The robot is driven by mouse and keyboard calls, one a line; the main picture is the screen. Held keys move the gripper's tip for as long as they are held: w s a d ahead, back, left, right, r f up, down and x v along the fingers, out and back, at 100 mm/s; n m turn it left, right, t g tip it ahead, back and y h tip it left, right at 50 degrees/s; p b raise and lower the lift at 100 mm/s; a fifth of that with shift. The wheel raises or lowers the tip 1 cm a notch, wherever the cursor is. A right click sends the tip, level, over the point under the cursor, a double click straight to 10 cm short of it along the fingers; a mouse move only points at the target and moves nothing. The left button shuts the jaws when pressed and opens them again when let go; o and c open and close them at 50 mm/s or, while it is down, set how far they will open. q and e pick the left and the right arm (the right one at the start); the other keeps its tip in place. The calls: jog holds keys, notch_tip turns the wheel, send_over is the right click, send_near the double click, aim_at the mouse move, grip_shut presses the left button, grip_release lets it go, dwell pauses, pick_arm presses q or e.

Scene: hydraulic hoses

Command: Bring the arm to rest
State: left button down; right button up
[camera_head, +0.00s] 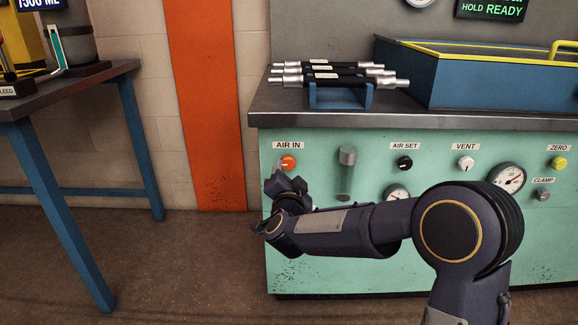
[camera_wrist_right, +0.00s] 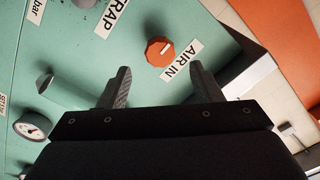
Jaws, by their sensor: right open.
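My right arm reaches in from the lower right in the head view, and its gripper (camera_head: 284,184) is in front of the green test bench, just below the orange AIR IN knob (camera_head: 288,162). In the right wrist view the two fingers of the right gripper (camera_wrist_right: 160,88) stand apart with nothing between them. The orange knob (camera_wrist_right: 159,51) shows beyond the fingertips, apart from them. My left gripper is in neither view.
The green bench front (camera_head: 330,245) carries several knobs and gauges. A blue rack (camera_head: 340,97) with black hoses and a blue tray (camera_head: 470,85) stand on the bench top. A blue-legged table (camera_head: 60,88) is at the left. The floor between is clear.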

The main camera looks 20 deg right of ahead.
jog(key=shift+v, duration=1.2)
jog(key=s+d+n+g+y, duration=0.1)
jog(key=s+n+g+y, duration=0.3)
jog(key=s+n+y, duration=0.7)
jog(key=s+d+f+g+h, duration=0.1)
jog(key=s+f+g, duration=0.35)
jog(key=s, duration=0.95)
jog(key=s+d+f+g+h, duration=0.1)
jog(key=s+f+g, duration=0.35)
jog(key=s, duration=0.85)
notch_tip(320, 180, up, 36)
jog(key=t+p, duration=0.1)
jog(key=p, duration=3.7)
jog(key=shift+w+r, duration=0.2)
jog(key=shift+a, duration=0.1)
jog(key=shift+c, duration=0.3)
